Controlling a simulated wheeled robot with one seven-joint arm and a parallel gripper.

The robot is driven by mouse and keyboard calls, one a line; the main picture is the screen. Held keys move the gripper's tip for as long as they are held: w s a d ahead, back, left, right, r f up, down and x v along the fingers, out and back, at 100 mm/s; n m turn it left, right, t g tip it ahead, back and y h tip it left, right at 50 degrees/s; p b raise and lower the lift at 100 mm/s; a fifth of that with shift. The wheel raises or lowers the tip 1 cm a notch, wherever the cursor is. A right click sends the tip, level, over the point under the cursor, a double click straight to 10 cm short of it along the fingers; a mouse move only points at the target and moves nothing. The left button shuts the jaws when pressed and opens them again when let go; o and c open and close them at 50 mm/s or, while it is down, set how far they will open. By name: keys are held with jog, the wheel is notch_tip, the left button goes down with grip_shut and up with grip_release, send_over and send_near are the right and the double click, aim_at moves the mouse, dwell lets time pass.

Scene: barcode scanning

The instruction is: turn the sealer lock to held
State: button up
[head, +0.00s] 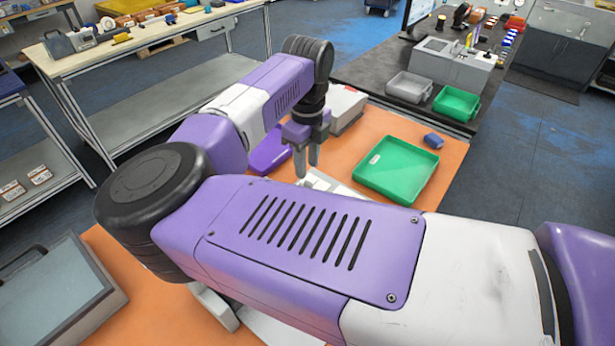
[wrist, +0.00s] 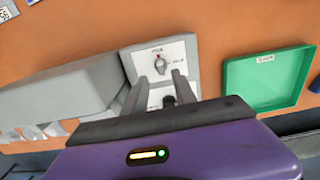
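The sealer lock is a small grey knob (wrist: 160,65) on a white panel (wrist: 185,50) in the wrist view. One small label sits above the knob and another to its right; both are too small to read surely. The knob seems to point up toward the upper label. The panel joins a grey sealer body (wrist: 75,82) at the left. My gripper (wrist: 164,78) is open and empty, its two fingers apart just below the knob and not around it. In the head view my gripper (head: 306,166) points down above the white panel (head: 330,184); the knob cannot be made out there.
A green tray (head: 388,190) lies right of the panel on the orange table (head: 370,122), with a small blue item (head: 433,140) beyond it. A pale box (head: 345,108) stands behind my gripper. My arm hides much of the table.

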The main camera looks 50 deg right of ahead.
aim_at(307, 182)
notch_tip(307, 182, down, 6)
jog(key=shift+r+p, duration=0.15)
jog(key=shift+p, duration=0.4)
jog(key=shift+c, duration=0.4)
grip_shut()
